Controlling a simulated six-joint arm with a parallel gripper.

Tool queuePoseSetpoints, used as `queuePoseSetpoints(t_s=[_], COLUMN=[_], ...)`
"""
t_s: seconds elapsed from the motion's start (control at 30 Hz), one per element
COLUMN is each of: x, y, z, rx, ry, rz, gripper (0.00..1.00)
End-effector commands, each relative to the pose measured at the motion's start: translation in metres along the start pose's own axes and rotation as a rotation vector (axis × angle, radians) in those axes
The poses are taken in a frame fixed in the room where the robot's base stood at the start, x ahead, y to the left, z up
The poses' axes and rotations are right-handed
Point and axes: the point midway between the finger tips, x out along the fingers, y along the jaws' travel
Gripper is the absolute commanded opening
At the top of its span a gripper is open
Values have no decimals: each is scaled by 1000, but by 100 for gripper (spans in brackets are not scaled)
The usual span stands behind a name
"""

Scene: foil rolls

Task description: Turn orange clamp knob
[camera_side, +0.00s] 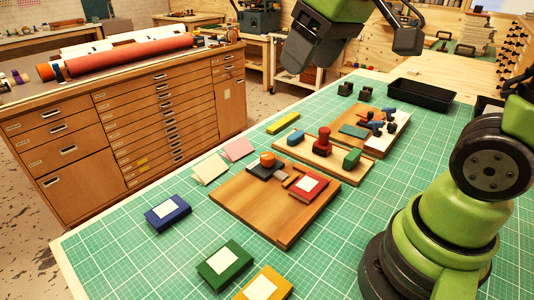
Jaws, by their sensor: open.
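The orange clamp knob (267,158) sits upright on a dark block on the left part of a wooden board (250,204). A red block with a white label (308,186) lies to its right on the same board. My gripper (296,62) is at the top middle of the view, well above the table and apart from the knob. It looks empty. Its fingertips are small and dark here.
A second board with a red knob-shaped piece (322,142) and a green block (352,158) stands just behind. Blue (168,212), green (224,262) and yellow (263,285) labelled blocks lie at the front. A black tray (421,95) is at the back right.

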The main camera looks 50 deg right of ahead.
Motion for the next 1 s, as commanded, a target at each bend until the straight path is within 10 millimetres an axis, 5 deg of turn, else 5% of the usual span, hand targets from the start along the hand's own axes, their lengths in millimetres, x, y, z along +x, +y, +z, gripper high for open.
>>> queuePoseSetpoints(t_s=[0.23, 0.5, 1.0], x=[78, 174, 244], y=[34, 74, 94], z=[-54, -68, -49], rx=[-262, -516, -618], ry=[-188, -367, -438], rz=[42, 21, -6], gripper=[65, 65, 65])
